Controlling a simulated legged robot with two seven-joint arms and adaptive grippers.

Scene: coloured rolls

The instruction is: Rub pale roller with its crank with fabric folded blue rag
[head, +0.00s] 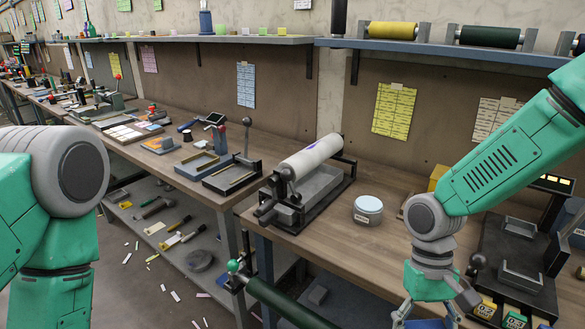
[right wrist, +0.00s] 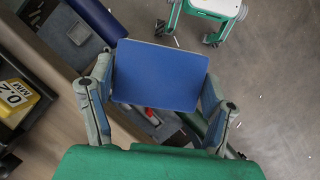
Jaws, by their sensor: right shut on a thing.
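The pale roller (head: 312,157) lies in a black-framed tray stand on the wooden bench, with a small purple mark on its surface. A grey crank handle (head: 266,211) shows at its near left end. My right gripper (head: 427,314) is at the bottom right of the head view, in front of the bench and apart from the roller. It is shut on the folded blue rag (right wrist: 158,76), a flat blue rectangle between its fingers in the right wrist view. My left arm shows at the left of the head view; its gripper is out of view.
A round pale-blue-lidded tin (head: 368,209) stands right of the roller. A dark green roller (head: 287,303) lies in front of the bench edge. A shelf (head: 450,47) with rolls hangs above.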

